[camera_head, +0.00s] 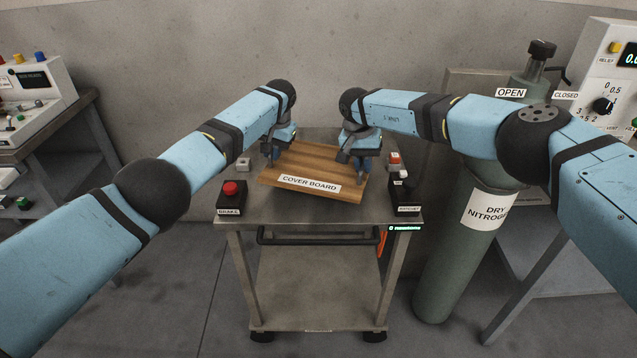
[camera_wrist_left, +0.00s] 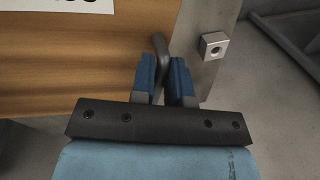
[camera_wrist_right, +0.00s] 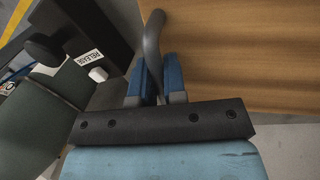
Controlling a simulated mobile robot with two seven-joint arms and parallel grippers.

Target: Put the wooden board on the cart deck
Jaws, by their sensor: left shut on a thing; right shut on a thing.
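The wooden board (camera_head: 318,166), labelled COVER BOARD, is over the top deck of the metal cart (camera_head: 330,209). It looks slightly tilted, with its right side lower in the head view. I cannot tell whether it touches the deck. My left gripper (camera_head: 270,155) is shut on a dark handle at the board's left end; the handle (camera_wrist_left: 161,50) shows between its fingers in the left wrist view. My right gripper (camera_head: 358,170) is shut on the handle (camera_wrist_right: 153,42) at the board's right end. The board's far edge is partly hidden by my grippers.
On the deck, a BRAKE box (camera_head: 231,197) with a red button stands front left and a black ratchet box (camera_head: 405,196) front right. Small blocks (camera_head: 244,164) sit beside the board. A green nitrogen cylinder (camera_head: 455,255) stands right of the cart; a bench (camera_head: 45,145) stands left.

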